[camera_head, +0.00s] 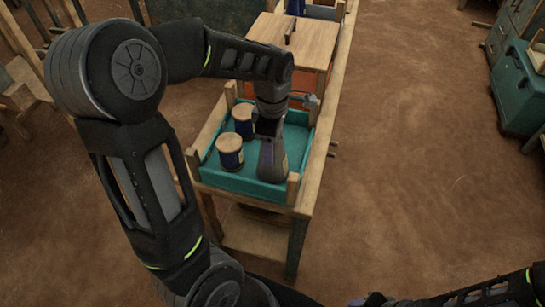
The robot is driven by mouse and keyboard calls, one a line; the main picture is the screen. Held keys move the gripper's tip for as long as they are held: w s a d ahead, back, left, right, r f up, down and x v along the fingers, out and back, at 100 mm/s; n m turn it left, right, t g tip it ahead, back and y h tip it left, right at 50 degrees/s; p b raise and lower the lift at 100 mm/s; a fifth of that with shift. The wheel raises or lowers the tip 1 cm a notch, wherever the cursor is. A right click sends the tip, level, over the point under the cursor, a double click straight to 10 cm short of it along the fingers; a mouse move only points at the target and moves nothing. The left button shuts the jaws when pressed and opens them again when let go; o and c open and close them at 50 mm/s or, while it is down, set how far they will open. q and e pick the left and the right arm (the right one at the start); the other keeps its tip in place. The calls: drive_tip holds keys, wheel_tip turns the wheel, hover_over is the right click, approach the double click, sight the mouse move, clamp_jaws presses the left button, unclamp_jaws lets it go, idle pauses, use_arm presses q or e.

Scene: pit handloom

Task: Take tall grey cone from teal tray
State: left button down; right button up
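The teal tray (236,182) sits on a wooden stand with raised wooden corner posts. The tall grey cone (272,163) stands in the tray's front right part, with a dark label band on its side. My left gripper (268,128) points down at the cone's top, which it hides. Its fingers are small and dark here, so I cannot tell whether they are open or shut on the cone. My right arm lies low at the bottom right; its end (376,299) is at the frame's bottom edge and its fingers are not clear.
Two dark blue spools with pale wooden tops, the front one (230,152) and the rear one (243,121), stand left of the cone. A wooden box (300,42) is behind the tray. A teal cabinet (520,88) stands far right. The floor between is clear.

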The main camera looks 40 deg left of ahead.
use_arm(q)
drive_tip(key=shift+r, duration=0.1)
wheel_tip(320, 180, up, 9)
drive_tip(key=shift+b, duration=0.35)
drive_tip(key=shift+r, duration=0.45)
